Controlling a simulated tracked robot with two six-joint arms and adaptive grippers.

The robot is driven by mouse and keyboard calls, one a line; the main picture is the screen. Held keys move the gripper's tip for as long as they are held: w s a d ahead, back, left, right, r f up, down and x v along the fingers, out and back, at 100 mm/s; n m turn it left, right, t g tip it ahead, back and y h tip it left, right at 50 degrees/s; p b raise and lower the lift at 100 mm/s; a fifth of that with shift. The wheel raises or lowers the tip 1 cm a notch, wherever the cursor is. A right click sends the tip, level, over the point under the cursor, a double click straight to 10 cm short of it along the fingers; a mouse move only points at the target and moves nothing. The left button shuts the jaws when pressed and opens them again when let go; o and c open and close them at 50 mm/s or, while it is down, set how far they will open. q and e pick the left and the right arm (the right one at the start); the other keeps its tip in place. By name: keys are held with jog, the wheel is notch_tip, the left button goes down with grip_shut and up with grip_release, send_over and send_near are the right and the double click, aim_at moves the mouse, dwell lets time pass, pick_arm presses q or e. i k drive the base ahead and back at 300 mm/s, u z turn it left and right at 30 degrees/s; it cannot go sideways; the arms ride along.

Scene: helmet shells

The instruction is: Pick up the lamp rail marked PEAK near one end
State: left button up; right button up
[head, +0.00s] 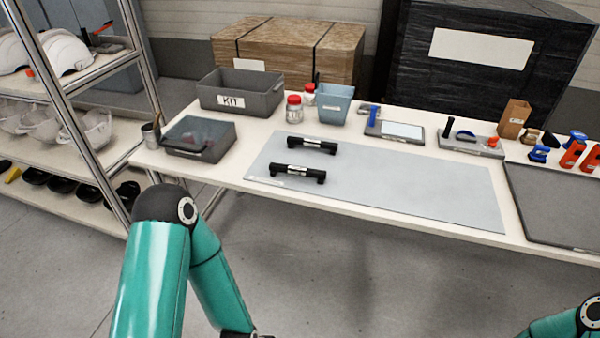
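Two black lamp rails lie on the pale grey mat (400,190), roughly parallel, one behind the other. The back rail (326,147) and the front rail (283,170) each carry a small white label in the middle. The lettering is too small to read, so I cannot tell which one is marked PEAK. My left arm comes in at the lower left, and its far end drops out at the bottom edge. My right arm shows only at the bottom right corner. Neither gripper is in view, and nothing of mine touches the rails.
A grey KIT bin (241,100), a lidded grey box (198,150), red-capped jars (294,114) and a blue bin (335,113) stand behind and left of the mat. Trays with tools (394,139) line the back. The mat's right half is clear. A shelf rack (85,85) stands left.

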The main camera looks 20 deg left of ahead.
aim_at(275, 168)
jog(key=u, duration=0.2)
jog(key=i, duration=0.2)
jog(key=z, duration=2.65)
jog(key=k, duration=1.4)
jog(key=z, duration=2.35)
jog(key=i, duration=0.1)
jog(key=u, duration=4.3)
jog(key=i, duration=1.05)
jog(key=u, duration=0.05)
